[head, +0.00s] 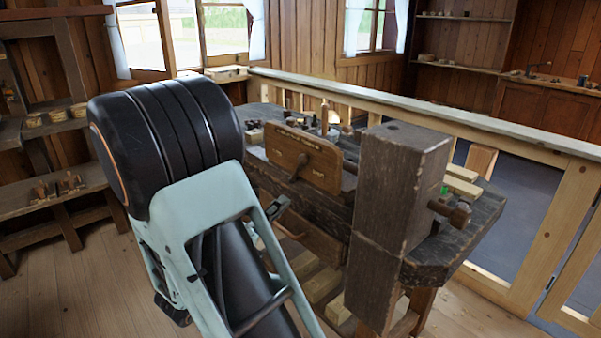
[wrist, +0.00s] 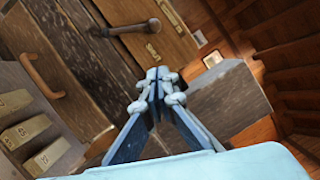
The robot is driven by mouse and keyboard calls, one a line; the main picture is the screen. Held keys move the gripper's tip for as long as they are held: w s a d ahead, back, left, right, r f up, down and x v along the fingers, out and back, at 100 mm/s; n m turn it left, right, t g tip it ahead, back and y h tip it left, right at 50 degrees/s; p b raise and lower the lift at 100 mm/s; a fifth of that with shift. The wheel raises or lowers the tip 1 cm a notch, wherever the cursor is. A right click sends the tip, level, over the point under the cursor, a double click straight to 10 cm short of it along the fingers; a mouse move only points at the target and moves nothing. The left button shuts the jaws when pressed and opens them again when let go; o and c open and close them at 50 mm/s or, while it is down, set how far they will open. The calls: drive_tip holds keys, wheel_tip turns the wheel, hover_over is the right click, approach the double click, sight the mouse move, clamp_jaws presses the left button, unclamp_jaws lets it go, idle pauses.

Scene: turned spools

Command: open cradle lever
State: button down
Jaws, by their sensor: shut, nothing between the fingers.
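A brown wooden board (head: 303,160) with lettering stands upright on the workbench in the head view. A dark lever (head: 298,168) is mounted on its front face. In the wrist view the lever (wrist: 128,28) sticks out from the board near the top, with a rounded knob at its end. My gripper (wrist: 158,75) is shut and empty, its fingertips below the lever's knob in the picture and apart from it. In the head view my arm hides most of the gripper.
A thick dark wooden post (head: 398,190) stands right of the board; it also shows in the wrist view (wrist: 215,105). A curved brown handle (wrist: 45,78) is on the bench front. Pale blocks (wrist: 22,133) lie below the bench. A railing (head: 430,120) runs behind.

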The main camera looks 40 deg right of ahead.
drive_tip(key=shift+d, duration=0.1)
drive_tip(key=b, duration=0.2)
approach(307, 162)
drive_tip(key=s+d+f, duration=0.1)
drive_tip(key=s+d, duration=0.1)
drive_tip(key=d, duration=0.2)
drive_tip(key=w, duration=0.1)
drive_tip(key=w+d, duration=0.1)
drive_tip(key=w+d+r, duration=0.1)
drive_tip(key=shift+w+b, duration=0.3)
drive_tip(key=shift+w, duration=0.1)
drive_tip(key=shift+r, duration=0.1)
drive_tip(key=shift+r+p, duration=0.15)
drive_tip(key=shift+p, duration=0.3)
drive_tip(key=shift+w+r+p, duration=0.15)
drive_tip(key=shift+p, duration=0.25)
drive_tip(key=shift+n, duration=0.3)
